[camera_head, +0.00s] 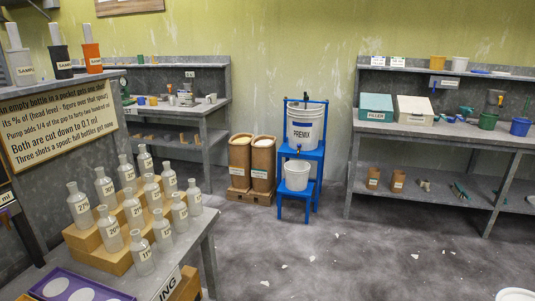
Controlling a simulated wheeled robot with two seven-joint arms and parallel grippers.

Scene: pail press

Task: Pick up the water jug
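I cannot make out anything that is clearly a water jug. A white bucket labelled PREMIX (301,132) stands on the top of a blue step stand (312,157) near the back wall. A smaller white pail (297,178) sits on the stand's lower step. Several clear bottles with number labels (109,229) stand on stepped wooden blocks on the near left table. Neither of my grippers shows in this view.
A grey workbench (480,139) with boxes and cups stands at the right, another (192,106) at the back left. Two brown bins (262,165) stand beside the blue stand. A lettered board (60,117) hangs at the left. The middle floor is mostly open, with small white scraps.

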